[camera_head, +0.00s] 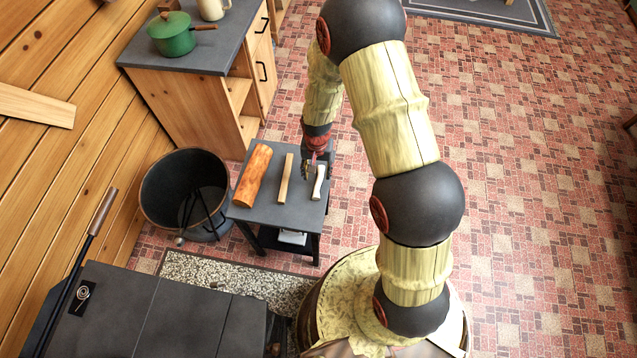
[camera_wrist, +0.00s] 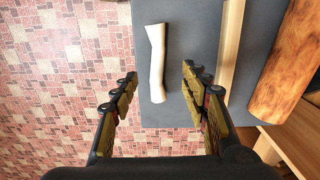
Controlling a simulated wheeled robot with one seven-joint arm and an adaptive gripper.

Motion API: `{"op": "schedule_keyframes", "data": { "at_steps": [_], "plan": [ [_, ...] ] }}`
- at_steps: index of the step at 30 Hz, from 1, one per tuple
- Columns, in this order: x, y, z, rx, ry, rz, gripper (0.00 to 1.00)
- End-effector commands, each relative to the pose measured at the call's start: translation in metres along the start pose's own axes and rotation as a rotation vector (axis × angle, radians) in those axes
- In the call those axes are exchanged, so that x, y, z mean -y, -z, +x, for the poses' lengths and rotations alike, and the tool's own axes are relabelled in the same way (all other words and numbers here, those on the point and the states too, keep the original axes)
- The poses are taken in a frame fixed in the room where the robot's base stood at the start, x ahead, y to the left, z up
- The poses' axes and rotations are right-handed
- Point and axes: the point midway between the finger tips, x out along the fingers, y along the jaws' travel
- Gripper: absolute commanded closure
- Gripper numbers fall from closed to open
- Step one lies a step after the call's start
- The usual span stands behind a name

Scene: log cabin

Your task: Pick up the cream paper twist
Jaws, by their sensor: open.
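The cream paper twist (camera_head: 318,183) lies on the small grey table (camera_head: 262,211), near its right edge. In the wrist view the paper twist (camera_wrist: 156,62) stands lengthwise in the picture, ahead of the fingertips and between their lines. My gripper (camera_wrist: 158,84) is open and empty, with the near end of the twist close to the gap between the fingertips. In the head view my gripper (camera_head: 319,166) is over the right part of the table, by the twist's far end. I cannot tell its exact height above the table.
A pale wooden stick (camera_head: 285,178) lies left of the twist, and a bark-brown log (camera_head: 253,174) lies left of that. A black bucket (camera_head: 160,197) stands left of the table. A cabinet (camera_head: 192,110) with a green pot (camera_head: 172,38) stands behind. The floor to the right is clear.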

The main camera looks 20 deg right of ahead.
Motion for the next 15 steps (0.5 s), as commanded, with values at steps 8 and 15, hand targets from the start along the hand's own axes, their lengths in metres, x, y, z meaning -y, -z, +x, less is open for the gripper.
{"op": "schedule_keyframes", "data": {
  "at_steps": [8,15],
  "plan": [
    [-0.003,0.0,0.027,0.002,-0.001,0.0,0.55],
    [-0.005,0.001,0.059,0.002,0.0,-0.001,0.55]
  ]
}}
